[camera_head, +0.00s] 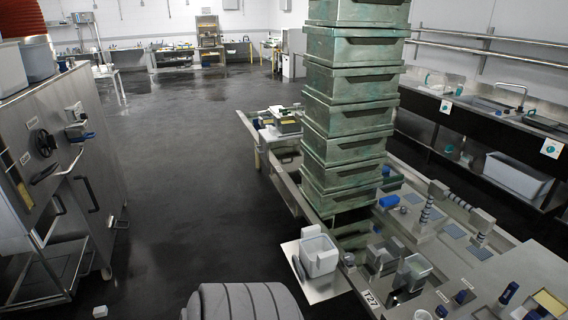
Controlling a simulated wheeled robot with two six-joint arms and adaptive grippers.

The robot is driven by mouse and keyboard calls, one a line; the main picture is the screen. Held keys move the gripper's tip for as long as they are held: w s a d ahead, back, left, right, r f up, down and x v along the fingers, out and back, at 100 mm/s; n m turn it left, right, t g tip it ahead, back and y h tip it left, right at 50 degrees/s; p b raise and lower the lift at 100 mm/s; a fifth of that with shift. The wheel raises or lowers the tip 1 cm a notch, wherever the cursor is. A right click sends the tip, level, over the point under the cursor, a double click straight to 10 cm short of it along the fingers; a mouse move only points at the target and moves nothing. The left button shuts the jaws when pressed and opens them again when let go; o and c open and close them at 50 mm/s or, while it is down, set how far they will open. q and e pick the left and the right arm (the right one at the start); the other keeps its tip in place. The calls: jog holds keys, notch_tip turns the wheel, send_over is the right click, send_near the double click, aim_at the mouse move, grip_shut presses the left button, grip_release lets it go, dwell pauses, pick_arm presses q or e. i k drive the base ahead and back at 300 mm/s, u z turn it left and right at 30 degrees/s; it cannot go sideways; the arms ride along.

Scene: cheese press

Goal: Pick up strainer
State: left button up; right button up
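I cannot tell for certain which thing is the strainer. A white square open container (320,257) stands upright on a flat metal plate (323,290) at the table's near left edge. To its right, two small open metal boxes stand on the table: one farther back (383,257) and one nearer (412,272). Their inner detail is too small to make out. Neither of my grippers can be made out in this view.
A tall stack of green crates (350,115) rises from the table (455,265). Grey fittings with striped bands (427,208) stand to its right. A grey ribbed rounded object (240,302) is at the bottom. A metal cabinet (75,165) stands left. The dark floor (195,165) between is clear.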

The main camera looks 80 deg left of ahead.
aim_at(385, 254)
jog(key=u, duration=2.1)
